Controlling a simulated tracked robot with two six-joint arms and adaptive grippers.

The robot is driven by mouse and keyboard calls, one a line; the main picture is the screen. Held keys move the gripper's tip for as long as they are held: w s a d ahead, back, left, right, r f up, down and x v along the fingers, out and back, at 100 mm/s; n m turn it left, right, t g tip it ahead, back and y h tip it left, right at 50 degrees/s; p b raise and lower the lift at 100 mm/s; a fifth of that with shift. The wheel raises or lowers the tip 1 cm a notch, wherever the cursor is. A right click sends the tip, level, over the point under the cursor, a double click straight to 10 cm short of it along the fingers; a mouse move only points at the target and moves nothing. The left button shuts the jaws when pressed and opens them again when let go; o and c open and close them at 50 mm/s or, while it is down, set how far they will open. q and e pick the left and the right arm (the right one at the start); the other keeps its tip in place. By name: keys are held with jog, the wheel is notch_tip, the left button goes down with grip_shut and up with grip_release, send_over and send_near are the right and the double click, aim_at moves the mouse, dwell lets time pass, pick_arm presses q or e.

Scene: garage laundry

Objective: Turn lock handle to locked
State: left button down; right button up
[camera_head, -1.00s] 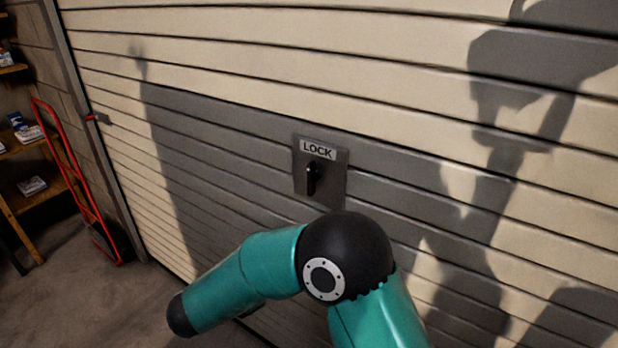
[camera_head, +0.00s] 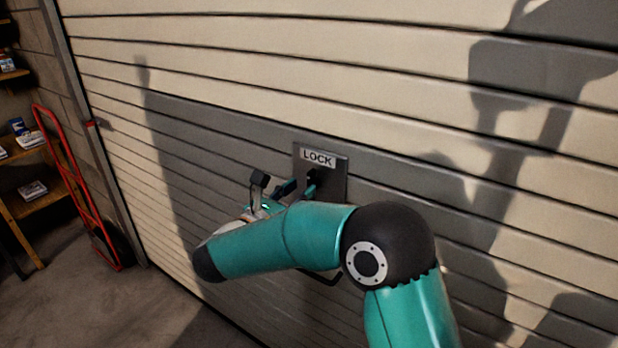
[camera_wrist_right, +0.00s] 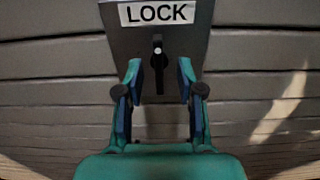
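The lock plate (camera_head: 338,168) with its "LOCK" label is mounted on the garage door. Its black handle (camera_wrist_right: 158,66) points straight down in the right wrist view; in the head view the handle (camera_head: 312,177) is partly hidden by my gripper. My right gripper (camera_head: 290,188) is in front of the plate, its arm coming from the lower right. In the right wrist view my right gripper (camera_wrist_right: 159,80) is open, with one finger on each side of the handle and a gap on both sides. My left gripper is in neither view.
The slatted garage door (camera_head: 220,60) fills most of the head view. A red hand truck (camera_head: 75,185) and a wooden shelf (camera_head: 35,200) with small boxes stand at the far left. The concrete floor (camera_head: 120,315) at lower left is clear.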

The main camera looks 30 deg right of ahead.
aim_at(309, 182)
jog(key=shift+p+x, duration=0.35)
jog(key=shift+x, duration=2.4)
jog(key=shift+f, duration=0.1)
grip_shut()
